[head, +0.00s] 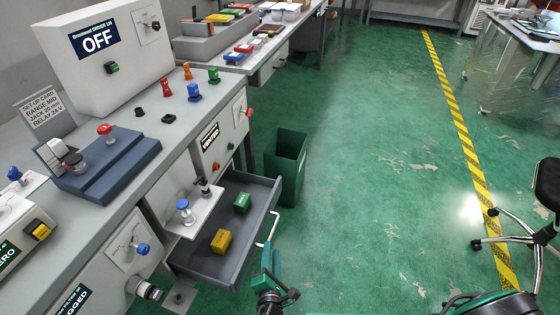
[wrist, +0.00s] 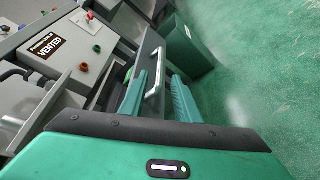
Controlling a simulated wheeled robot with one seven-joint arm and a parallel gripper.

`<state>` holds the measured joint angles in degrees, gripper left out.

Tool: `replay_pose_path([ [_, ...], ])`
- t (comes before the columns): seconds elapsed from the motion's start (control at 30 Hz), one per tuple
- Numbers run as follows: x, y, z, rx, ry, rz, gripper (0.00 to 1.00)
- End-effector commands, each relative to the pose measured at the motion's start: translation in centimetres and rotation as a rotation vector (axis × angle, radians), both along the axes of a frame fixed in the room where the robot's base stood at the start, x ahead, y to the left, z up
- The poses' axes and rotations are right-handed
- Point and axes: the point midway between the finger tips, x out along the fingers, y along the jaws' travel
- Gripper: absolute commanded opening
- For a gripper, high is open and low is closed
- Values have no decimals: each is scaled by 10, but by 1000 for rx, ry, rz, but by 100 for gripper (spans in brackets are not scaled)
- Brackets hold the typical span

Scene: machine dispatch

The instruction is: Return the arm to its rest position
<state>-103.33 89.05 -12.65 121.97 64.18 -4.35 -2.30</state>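My gripper (head: 268,280) shows at the bottom middle of the head view, just in front of the open drawer's handle (head: 268,230). In the wrist view its two green fingers (wrist: 157,98) stand apart, and the pale drawer handle (wrist: 155,76) shows in the gap between them. I cannot tell whether the fingers reach around the handle or stop short of it. I see nothing gripped. Most of my arm is out of the head view.
The grey drawer (head: 262,196) is pulled out, holding a yellow block (head: 221,241) and a green block (head: 242,203). A green bin (head: 286,168) stands behind it. A wheeled chair (head: 515,235) is at right. Green floor between is clear.

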Motion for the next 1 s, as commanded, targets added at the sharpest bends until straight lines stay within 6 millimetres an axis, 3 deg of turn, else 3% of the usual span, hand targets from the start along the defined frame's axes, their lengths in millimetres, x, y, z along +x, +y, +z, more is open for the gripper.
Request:
replay_pose_path([
  [0.17,4,-3,4,11,4,-25,29],
  [0.37,35,-34,33,93,38,-231,29],
  [0.7,85,-132,101,294,122,-731,29],
  [1.0,96,-226,157,481,198,-1139,29],
])
